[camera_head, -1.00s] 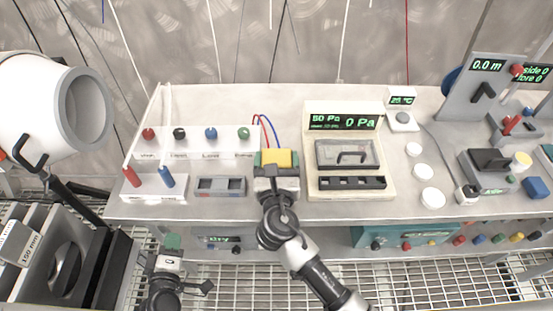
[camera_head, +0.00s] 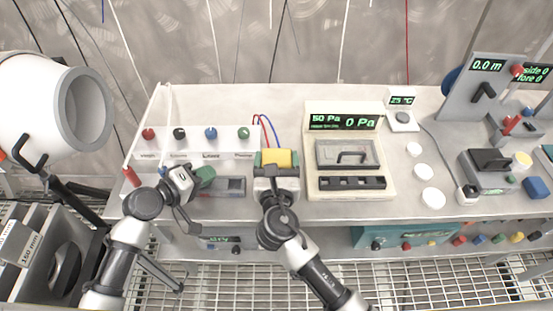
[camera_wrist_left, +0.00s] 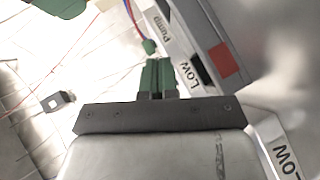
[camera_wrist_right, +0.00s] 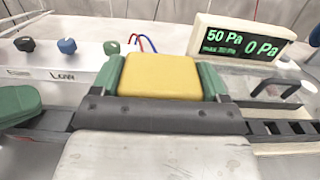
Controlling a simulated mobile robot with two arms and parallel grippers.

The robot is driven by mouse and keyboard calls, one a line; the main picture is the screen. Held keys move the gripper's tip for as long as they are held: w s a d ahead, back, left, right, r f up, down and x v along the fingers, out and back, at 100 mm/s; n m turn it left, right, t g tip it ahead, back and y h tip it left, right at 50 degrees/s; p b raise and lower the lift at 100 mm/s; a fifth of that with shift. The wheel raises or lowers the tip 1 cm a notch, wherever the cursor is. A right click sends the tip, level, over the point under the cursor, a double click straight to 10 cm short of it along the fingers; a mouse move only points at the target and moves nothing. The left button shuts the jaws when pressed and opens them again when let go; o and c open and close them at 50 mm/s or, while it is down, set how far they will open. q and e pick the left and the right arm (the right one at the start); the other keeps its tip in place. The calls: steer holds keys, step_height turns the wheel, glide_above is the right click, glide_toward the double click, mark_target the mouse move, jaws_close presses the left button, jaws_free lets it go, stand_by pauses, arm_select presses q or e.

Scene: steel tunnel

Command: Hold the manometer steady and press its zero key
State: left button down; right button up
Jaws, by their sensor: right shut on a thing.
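A yellow-topped block (camera_head: 276,158), which seems to be the manometer, stands at the bench's front, left of the display console. Red and blue tubes run behind it. My right gripper (camera_head: 277,170) is shut on it, with green fingers on both its sides in the right wrist view, where its yellow face (camera_wrist_right: 160,75) shows. My left gripper (camera_head: 206,175) is left of it, apart from it, above the bench. Its green fingertips (camera_wrist_left: 158,75) are together and empty in the left wrist view. I cannot make out a zero key.
A console (camera_head: 350,190) reading 50 Pa and 0 Pa stands just right of the yellow block. A low grey box with windows (camera_head: 236,187) lies under my left gripper. A row of coloured knobs (camera_head: 210,133) stands behind. A white duct (camera_head: 50,105) is at the left.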

mark_target(244, 182)
arm_select(q)
steer(key=shift+w+m+g, duration=0.35)
steer(key=shift+m+g, duration=0.35)
steer(key=shift+g, duration=0.1)
steer(key=shift+d, duration=4.45)
steer(key=shift+d, duration=0.1)
steer(key=shift+d, duration=0.35)
steer(key=shift+a, duration=0.55)
